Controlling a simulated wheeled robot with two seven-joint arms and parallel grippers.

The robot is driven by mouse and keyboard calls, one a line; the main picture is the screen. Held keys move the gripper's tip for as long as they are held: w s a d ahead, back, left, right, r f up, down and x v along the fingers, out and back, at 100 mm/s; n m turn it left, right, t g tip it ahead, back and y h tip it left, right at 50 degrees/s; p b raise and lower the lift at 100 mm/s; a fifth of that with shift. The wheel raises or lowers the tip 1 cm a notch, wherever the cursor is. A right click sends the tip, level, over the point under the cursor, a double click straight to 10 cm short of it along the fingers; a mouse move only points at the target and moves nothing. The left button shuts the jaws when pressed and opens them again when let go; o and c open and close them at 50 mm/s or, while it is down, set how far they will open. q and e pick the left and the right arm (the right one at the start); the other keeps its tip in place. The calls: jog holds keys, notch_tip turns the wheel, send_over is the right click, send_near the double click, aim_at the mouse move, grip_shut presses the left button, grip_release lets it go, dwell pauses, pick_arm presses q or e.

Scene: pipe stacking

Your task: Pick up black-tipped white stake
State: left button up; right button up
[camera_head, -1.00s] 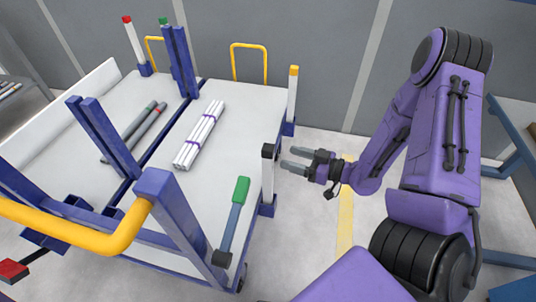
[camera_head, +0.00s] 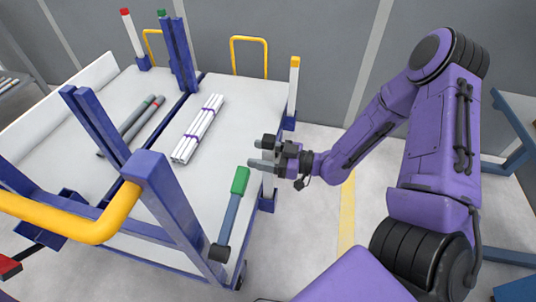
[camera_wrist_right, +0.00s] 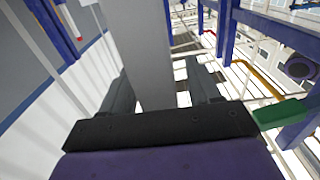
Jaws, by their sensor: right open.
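The black-tipped white stake (camera_head: 268,185) stands upright in a blue socket at the cart's right edge in the head view. Its black tip rises just above my right gripper (camera_head: 262,164). The gripper's grey fingers are open and reach across the stake from the right. In the right wrist view, a pale post (camera_wrist_right: 145,50), apparently this stake, stands between the two spread fingers (camera_wrist_right: 163,88). A visible gap lies between the post and the right-hand finger; contact on the other side cannot be told. My left gripper is not in view.
A yellow-tipped stake (camera_head: 294,85) stands behind. Tied white pipes (camera_head: 199,128) and grey pipes (camera_head: 140,120) lie on the white deck (camera_head: 250,105). Floor right of the cart is clear.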

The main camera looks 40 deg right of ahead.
grip_shut()
notch_tip(320, 180, up, 20)
jog(key=p, duration=1.2)
jog(key=shift+p, duration=0.35)
